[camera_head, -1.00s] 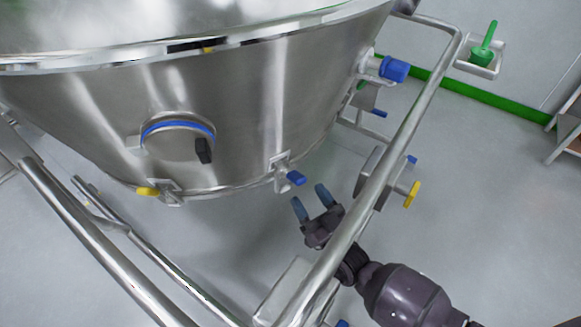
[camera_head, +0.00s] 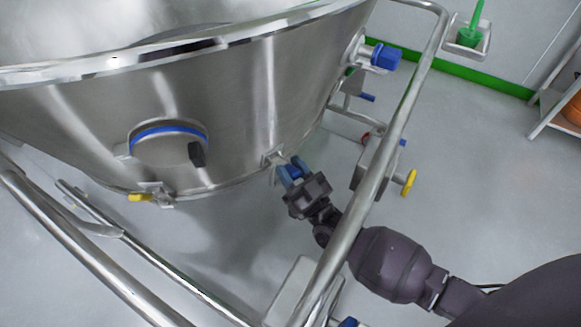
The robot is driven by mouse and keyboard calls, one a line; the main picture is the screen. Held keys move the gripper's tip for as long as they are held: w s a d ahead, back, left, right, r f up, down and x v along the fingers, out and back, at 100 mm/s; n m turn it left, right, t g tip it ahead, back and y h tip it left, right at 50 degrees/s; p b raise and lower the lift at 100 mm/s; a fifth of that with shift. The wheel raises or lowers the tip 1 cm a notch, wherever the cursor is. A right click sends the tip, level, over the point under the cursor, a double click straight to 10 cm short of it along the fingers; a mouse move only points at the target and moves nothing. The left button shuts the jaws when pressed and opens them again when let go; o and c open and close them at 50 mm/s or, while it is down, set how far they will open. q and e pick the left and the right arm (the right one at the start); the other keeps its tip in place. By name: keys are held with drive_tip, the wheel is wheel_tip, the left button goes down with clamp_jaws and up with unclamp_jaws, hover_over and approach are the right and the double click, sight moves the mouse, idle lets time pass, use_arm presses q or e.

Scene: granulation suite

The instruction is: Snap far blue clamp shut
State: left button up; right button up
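A blue clamp (camera_head: 294,172) on a steel bracket sits low on the right side of the big steel vessel (camera_head: 255,110), at its lower rim. A yellow clamp (camera_head: 140,198) sits at the same rim further left. My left gripper is out of view.
A steel rail (camera_head: 395,135) runs between my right forearm and the vessel's right side. A blue-capped port (camera_head: 385,56), a yellow knob (camera_head: 409,183) and a round hatch (camera_head: 170,143) stick out nearby. Open floor lies beyond the rail at right.

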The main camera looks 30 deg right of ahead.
sight(273, 142)
clamp_jaws()
drive_tip(key=shift+r, duration=0.15)
drive_tip(key=shift+w+r+p, duration=0.25)
drive_tip(key=shift+r+p, duration=0.2)
drive_tip(key=shift+p, duration=0.5)
drive_tip(key=shift+w+r+g+p, duration=0.25)
drive_tip(key=shift+g+p, duration=0.35)
drive_tip(key=shift+p, duration=0.3)
drive_tip(key=p, duration=0.1)
drive_tip(key=r+g+p, duration=0.1)
drive_tip(key=p, duration=0.1)
drive_tip(key=shift+w+g, duration=0.25)
drive_tip(key=shift+g, duration=0.05)
drive_tip(key=shift+w+g+h+p, duration=0.1)
drive_tip(key=shift+g+h+p, duration=0.3)
drive_tip(key=shift+p, duration=0.6)
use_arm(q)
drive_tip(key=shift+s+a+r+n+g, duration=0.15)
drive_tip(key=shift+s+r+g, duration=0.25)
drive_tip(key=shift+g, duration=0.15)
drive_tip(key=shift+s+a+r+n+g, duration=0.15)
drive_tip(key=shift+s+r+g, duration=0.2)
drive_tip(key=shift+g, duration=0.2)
use_arm(e)
drive_tip(key=shift+a+f+g, duration=0.1)
drive_tip(key=shift+f+g, duration=0.2)
drive_tip(key=shift+f, duration=0.05)
